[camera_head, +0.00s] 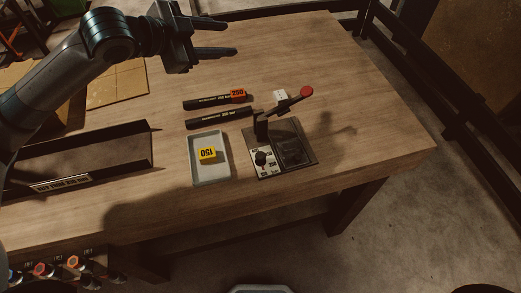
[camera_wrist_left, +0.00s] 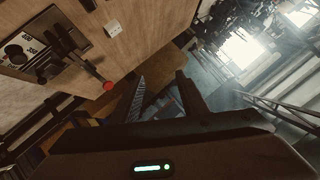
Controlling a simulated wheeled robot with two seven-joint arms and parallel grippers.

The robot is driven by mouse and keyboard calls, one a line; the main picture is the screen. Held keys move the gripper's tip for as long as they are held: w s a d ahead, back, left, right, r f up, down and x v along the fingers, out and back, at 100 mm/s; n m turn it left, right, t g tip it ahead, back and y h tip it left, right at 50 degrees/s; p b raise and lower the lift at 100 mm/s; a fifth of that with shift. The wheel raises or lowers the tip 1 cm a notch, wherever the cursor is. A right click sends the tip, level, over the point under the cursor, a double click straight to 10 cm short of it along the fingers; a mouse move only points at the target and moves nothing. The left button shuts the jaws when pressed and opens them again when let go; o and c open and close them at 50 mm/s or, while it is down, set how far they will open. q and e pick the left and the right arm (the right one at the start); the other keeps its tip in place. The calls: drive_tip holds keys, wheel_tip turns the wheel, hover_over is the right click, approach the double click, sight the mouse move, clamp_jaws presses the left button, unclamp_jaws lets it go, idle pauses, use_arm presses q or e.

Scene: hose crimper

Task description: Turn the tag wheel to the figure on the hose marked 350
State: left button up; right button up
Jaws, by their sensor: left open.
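The crimper (camera_head: 293,152) stands on the table, a dark base with a lever ending in a red knob (camera_head: 306,92). A black tag wheel (camera_head: 261,157) sits on a pale printed plate at its left; its setting is too small to read. It also shows in the left wrist view (camera_wrist_left: 14,52). Two black hoses lie behind the tray: the rear hose (camera_head: 205,103) carries an orange tag, and the front hose (camera_head: 210,120) has small pale print I cannot read surely. My left gripper (camera_head: 232,38) is open and empty above the table's far side, well away from the wheel. My right gripper is not seen.
A grey tray (camera_head: 194,175) holds a yellow tag (camera_head: 207,153) reading 150, upside down. A white block (camera_head: 280,96) sits behind the crimper. A dark open bin (camera_head: 90,155) is at left. The table's right side is clear.

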use_arm(q)
drive_tip(key=d+r+m+t+h, duration=0.1)
drive_tip(key=d+r+m+h, duration=0.35)
drive_tip(key=r, duration=0.45)
drive_tip(key=d+r+m+t+h, duration=0.1)
drive_tip(key=d+r+m+h, duration=0.2)
drive_tip(key=d+r, duration=0.35)
drive_tip(key=s+d+r+m+g+h+b, duration=0.1)
drive_tip(key=s+d+r+m+g+h, duration=0.25)
drive_tip(key=s+m+g, duration=0.35)
drive_tip(key=s+d+r+m+g+h+b, duration=0.1)
drive_tip(key=s+d+r+m+g+h, duration=0.15)
drive_tip(key=s+r+m+g, duration=0.4)
drive_tip(key=s+d+f+m+g+y, duration=0.3)
drive_tip(key=s+f+m+g+y, duration=0.6)
drive_tip(key=m, duration=0.7)
drive_tip(key=s+a+f+m+t+y+b, duration=0.1)
drive_tip(key=s+f+m+t+y, duration=0.15)
drive_tip(key=f, duration=0.45)
drive_tip(key=s+a+f+m+t+y, duration=0.1)
drive_tip(key=f+m+t+y, duration=0.1)
drive_tip(key=f+y, duration=0.3)
drive_tip(key=w+a+f+m+t+y, duration=0.1)
drive_tip(key=w+a+f+t+y, duration=0.5)
drive_tip(key=w, duration=0.5)
drive_tip(key=a+f+t, duration=0.1)
drive_tip(key=a+f, duration=0.1)
drive_tip(key=a, duration=0.1)
drive_tip(key=shift+b, duration=0.4)
